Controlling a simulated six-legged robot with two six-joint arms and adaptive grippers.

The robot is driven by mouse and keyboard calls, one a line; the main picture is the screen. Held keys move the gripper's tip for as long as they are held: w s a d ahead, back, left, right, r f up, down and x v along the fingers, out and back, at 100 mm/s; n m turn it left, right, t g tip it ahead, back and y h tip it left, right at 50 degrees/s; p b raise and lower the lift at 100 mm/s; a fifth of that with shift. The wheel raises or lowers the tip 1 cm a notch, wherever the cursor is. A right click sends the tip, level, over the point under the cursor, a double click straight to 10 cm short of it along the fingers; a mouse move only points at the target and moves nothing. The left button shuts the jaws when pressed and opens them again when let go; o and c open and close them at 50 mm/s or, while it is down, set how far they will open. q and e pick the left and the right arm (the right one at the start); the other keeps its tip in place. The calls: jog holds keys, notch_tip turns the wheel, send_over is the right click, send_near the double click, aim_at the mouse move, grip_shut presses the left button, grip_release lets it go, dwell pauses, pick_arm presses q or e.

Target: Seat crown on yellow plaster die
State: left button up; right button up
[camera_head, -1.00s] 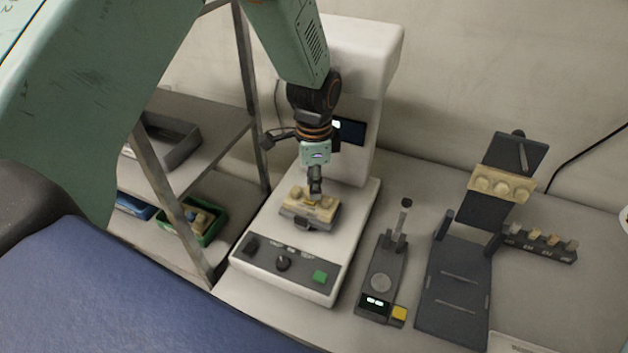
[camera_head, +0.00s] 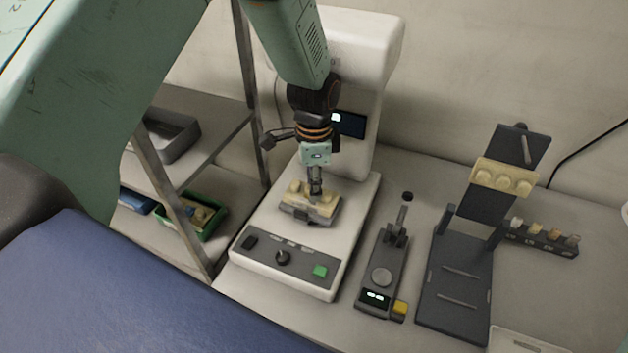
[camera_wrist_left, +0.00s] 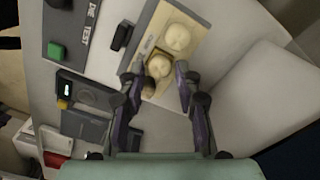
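A pale yellow plaster die block (camera_head: 325,207) with rounded teeth sits in a grey holder on the white machine's platform. My left gripper (camera_head: 315,190) points down over the block. In the left wrist view, its two fingers (camera_wrist_left: 160,72) stand apart on either side of a tan rounded tooth shape (camera_wrist_left: 159,66), with small gaps visible. Another pale tooth (camera_wrist_left: 177,37) stands beyond it on the block. I cannot tell whether the shape between the fingers is the crown or a bare die. My right gripper is not in view.
The white machine (camera_head: 362,60) rises behind my left arm; its front panel has a green button (camera_head: 320,271). To the right stand a small gauge (camera_head: 381,277), a dark stand with a yellow tooth model (camera_head: 503,178) and a sample rack (camera_head: 543,238). Shelves with bins (camera_head: 190,217) are left.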

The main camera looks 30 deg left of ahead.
pick_arm(q)
jog(key=shift+o, duration=1.3)
